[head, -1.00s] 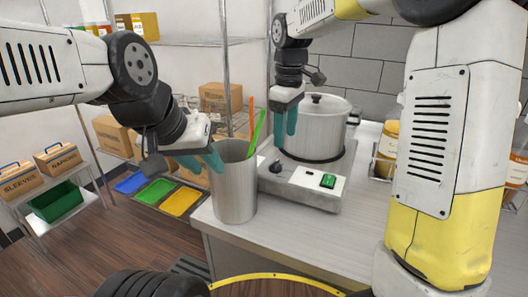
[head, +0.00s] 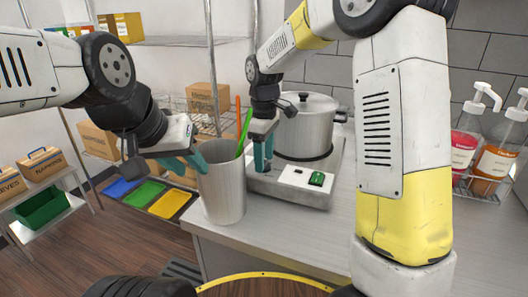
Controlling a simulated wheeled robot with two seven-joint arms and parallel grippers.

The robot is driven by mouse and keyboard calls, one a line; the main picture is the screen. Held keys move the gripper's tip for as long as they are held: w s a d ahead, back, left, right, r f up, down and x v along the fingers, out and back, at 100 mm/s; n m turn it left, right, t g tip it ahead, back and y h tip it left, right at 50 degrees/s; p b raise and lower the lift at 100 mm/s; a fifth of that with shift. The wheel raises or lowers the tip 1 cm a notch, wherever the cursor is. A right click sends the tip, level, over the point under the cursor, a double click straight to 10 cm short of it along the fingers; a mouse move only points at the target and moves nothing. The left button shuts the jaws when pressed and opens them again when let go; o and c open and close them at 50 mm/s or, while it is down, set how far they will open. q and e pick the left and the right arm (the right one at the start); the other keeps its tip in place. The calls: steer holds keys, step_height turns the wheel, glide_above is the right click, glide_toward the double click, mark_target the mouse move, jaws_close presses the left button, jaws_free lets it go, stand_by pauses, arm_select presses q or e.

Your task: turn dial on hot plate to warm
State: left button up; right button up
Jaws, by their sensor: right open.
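The hot plate (head: 290,189) is a grey box on the counter with a green switch (head: 317,179) on its front panel. A lidded steel pot (head: 305,132) stands on it. My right gripper (head: 263,160) is open, pointing down at the left part of the front panel. Its teal fingers cover the place of the dial, so the dial is hidden and I cannot tell whether they touch it. My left gripper (head: 188,163) is beside the upper left of a tall metal cup (head: 222,190); its finger gap is unclear.
The metal cup stands near the counter's front left corner, left of the hot plate, with an orange and a green stick (head: 245,131) in it. Pump bottles (head: 467,140) stand in a rack at the right. Counter (head: 300,232) is clear in front of the hot plate.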

jaws_close()
steer(key=shift+m, duration=0.4)
steer(key=m, duration=1.3)
steer(key=shift+r, duration=0.1)
stand_by(0.4)
jaws_free()
